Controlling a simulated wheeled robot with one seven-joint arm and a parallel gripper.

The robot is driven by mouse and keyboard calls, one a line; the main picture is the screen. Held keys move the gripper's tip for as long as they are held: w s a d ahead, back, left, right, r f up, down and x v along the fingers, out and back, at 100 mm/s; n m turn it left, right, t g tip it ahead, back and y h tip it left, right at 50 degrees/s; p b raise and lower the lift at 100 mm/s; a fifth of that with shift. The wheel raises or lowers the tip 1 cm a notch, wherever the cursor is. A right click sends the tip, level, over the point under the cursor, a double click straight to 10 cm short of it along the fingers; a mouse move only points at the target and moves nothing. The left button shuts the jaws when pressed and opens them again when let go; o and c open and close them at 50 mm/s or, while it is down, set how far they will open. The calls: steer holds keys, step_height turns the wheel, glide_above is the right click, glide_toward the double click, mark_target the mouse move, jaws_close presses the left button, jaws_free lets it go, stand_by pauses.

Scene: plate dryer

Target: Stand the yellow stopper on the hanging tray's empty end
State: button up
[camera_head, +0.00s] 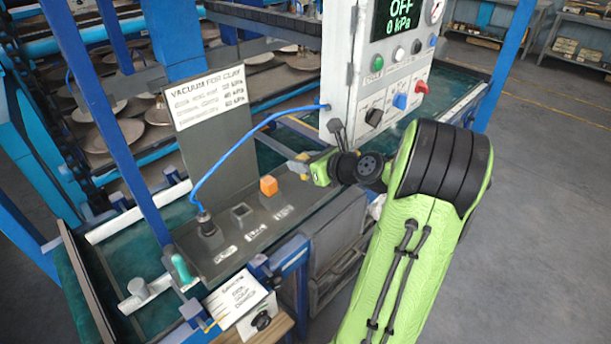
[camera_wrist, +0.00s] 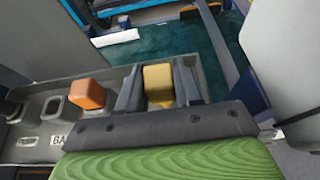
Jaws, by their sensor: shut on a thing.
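The yellow stopper (camera_wrist: 158,80) is a blocky yellow piece in the wrist view. My gripper (camera_wrist: 158,92) is shut on it, with one dark finger on each side. The stopper is close to the end of the dark socket block (camera_head: 232,244); whether its lower end is still in a socket is hidden. I cannot pick out the hanging tray with certainty in either view.
An orange stopper (camera_head: 268,185) stands in the socket block, beside an empty square socket (camera_head: 241,212) and a plug with a blue hose (camera_head: 206,226). A sign (camera_head: 205,95) and a white control box (camera_head: 375,80) rise behind.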

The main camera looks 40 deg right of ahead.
step_height(320, 180, down, 2)
steer(key=shift+f, duration=0.1)
steer(key=o, duration=1)
